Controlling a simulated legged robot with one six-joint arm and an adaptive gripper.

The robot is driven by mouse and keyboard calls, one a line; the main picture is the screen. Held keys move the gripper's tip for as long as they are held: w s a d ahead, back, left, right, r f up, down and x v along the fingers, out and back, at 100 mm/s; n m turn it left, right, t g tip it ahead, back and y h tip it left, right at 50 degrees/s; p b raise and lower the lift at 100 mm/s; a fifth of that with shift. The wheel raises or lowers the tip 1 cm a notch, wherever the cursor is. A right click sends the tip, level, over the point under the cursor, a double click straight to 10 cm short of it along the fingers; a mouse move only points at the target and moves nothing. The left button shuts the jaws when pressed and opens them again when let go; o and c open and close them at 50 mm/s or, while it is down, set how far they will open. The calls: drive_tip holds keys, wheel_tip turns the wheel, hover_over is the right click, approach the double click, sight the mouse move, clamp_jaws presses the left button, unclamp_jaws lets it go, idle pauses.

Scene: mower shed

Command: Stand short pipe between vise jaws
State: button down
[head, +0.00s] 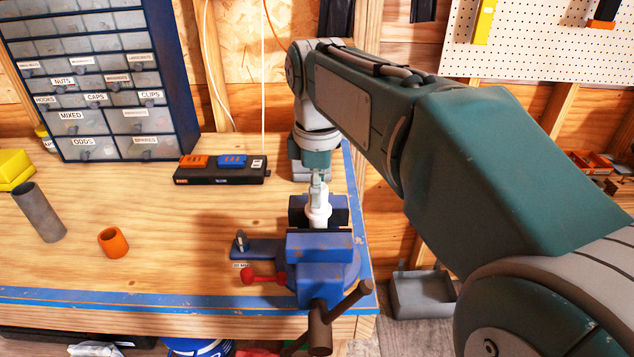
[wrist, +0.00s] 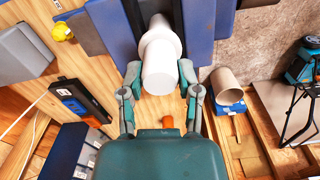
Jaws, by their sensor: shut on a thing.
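A white short pipe (head: 318,212) with a wider collar stands about upright between the blue jaws of the vise (head: 318,246) in the head view. Its lower end is hidden behind the front jaw. In the wrist view the pipe (wrist: 162,62) lies between my fingers, with blue vise parts (wrist: 197,30) on both sides. My gripper (head: 317,184) is above the vise, pointing down, and is shut on the upper part of the pipe. Whether the pipe touches either jaw or the vise floor cannot be told.
A grey tube (head: 38,212) and an orange ring (head: 113,242) stand on the bench at left. A black switch strip (head: 221,169) lies behind the vise. A drawer cabinet (head: 92,85) stands at the back left. A red-knobbed lever (head: 262,276) sticks out left of the vise. Mid-bench is clear.

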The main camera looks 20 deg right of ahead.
drive_tip(key=shift+f, duration=0.35)
drive_tip(key=shift+c, duration=1.1)
unclamp_jaws()
drive_tip(key=shift+r, duration=3.5)
